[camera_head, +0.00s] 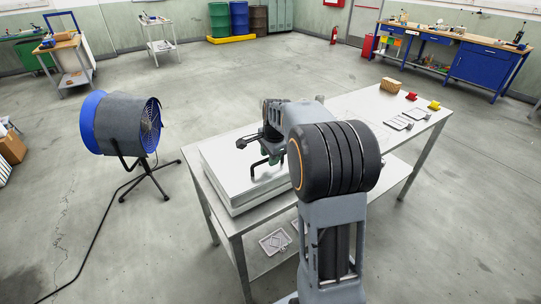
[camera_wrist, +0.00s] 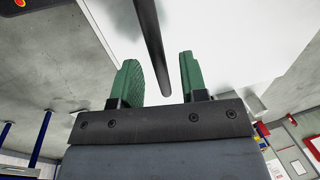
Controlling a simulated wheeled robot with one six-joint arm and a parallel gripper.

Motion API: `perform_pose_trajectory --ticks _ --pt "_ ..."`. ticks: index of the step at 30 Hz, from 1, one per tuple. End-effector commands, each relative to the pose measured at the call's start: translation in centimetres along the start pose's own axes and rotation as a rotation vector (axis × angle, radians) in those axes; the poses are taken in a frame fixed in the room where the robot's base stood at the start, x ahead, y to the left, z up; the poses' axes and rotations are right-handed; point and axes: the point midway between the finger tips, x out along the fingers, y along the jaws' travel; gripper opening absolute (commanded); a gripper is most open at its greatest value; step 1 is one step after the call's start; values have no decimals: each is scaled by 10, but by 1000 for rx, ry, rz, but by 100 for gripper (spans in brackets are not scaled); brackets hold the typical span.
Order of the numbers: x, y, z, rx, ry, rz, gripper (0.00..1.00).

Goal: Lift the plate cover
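The plate cover (camera_head: 225,172) is a flat, pale grey-white slab lying on the near left end of the table, with a dark bar handle (camera_head: 254,168) on top. My gripper (camera_head: 271,148) is above the cover, at the handle, partly hidden by my own arm. In the wrist view, the green fingers of my gripper (camera_wrist: 161,76) are apart, and the dark handle bar (camera_wrist: 150,40) runs between them. Gaps show on both sides of the bar, so the fingers do not visibly grip it. What lies under the cover is hidden.
The table (camera_head: 335,130) carries a tan block (camera_head: 390,85), red (camera_head: 411,96) and yellow (camera_head: 434,105) pieces and small trays (camera_head: 400,122) at its far right. A lower shelf holds another tray (camera_head: 274,241). A blue fan (camera_head: 122,123) stands left, with open floor around.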

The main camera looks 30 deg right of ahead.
Motion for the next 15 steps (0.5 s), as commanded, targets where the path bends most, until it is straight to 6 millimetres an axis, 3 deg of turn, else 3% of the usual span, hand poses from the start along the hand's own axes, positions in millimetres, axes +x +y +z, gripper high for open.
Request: perform_pose_trajectory --ticks 2,15 --pt "0 0 0 0 0 0 40" --pt "0 0 0 0 0 0 0"
